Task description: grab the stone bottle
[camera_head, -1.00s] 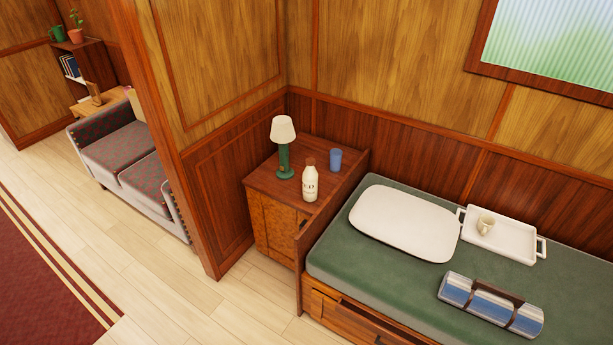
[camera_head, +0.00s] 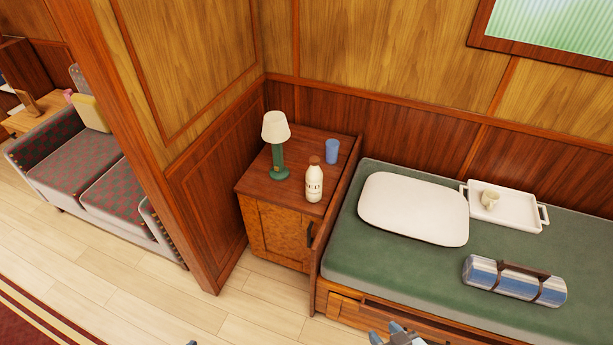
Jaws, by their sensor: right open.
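The stone bottle (camera_head: 314,182) is cream-white with a brown cap and dark lettering. It stands upright on the wooden bedside cabinet (camera_head: 262,182), near its front right edge. My right gripper (camera_head: 398,334) shows at the bottom edge, in front of the bed and well short of the bottle; it is open and apart from everything. A small grey tip (camera_head: 191,343) at the bottom edge, left of centre, may be part of my left gripper; too little shows to tell its state.
A green lamp (camera_head: 277,150) and a blue cup (camera_head: 332,150) stand by the bottle. The bed (camera_head: 400,262) holds a white pillow (camera_head: 413,208), a tray (camera_head: 519,215) with a mug (camera_head: 490,199), and a rolled blanket (camera_head: 514,281). Pale floor (camera_head: 250,310) is clear before the cabinet.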

